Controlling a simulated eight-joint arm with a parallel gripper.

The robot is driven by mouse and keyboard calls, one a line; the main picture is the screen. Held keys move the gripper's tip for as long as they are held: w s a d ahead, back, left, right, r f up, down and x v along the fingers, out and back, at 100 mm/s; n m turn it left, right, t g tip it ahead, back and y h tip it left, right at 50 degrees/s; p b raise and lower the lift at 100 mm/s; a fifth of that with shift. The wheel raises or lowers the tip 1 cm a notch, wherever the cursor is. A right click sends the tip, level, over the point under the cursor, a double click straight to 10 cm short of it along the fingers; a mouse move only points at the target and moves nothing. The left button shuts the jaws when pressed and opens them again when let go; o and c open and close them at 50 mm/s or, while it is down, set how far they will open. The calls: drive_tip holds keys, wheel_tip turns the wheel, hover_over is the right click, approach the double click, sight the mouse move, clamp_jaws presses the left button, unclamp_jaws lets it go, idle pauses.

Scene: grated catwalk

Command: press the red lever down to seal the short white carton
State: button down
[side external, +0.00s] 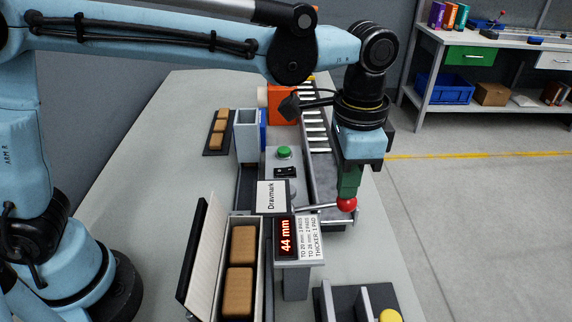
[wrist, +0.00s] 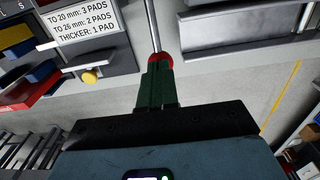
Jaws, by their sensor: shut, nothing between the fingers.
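I cannot pick out a short white carton with certainty; a long, pale open box (side external: 212,255) holds brown blocks at the front.
A display (side external: 286,237) reads 44 mm beside a sign about pads. A green button (side external: 284,153) sits behind it, near a roller conveyor (side external: 313,124). A yellow knob (side external: 390,316) is at the front right. A brown-block tray (side external: 206,147) lies back left.

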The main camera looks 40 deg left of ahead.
sight(345, 201)
drive_tip(key=shift+f, duration=2.2)
idle(0.4)
wheel_tip(345, 201, up, 13)
idle(1.4)
drive_tip(key=s+a+f+n+t, duration=0.2)
drive_tip(key=a+f+n, duration=0.1)
drive_tip(key=a, duration=0.4)
drive_tip(key=s+a+f+n+t, duration=0.2)
drive_tip(key=a+f+n, duration=0.1)
drive_tip(key=a, duration=0.5)
drive_tip(key=s+a+f+n+t, duration=0.3)
drive_tip(key=a+f, duration=0.1)
drive_tip(key=a, duration=0.4)
drive_tip(key=shift+a+f, duration=0.15)
drive_tip(key=shift+f, duration=0.1)
idle(0.6)
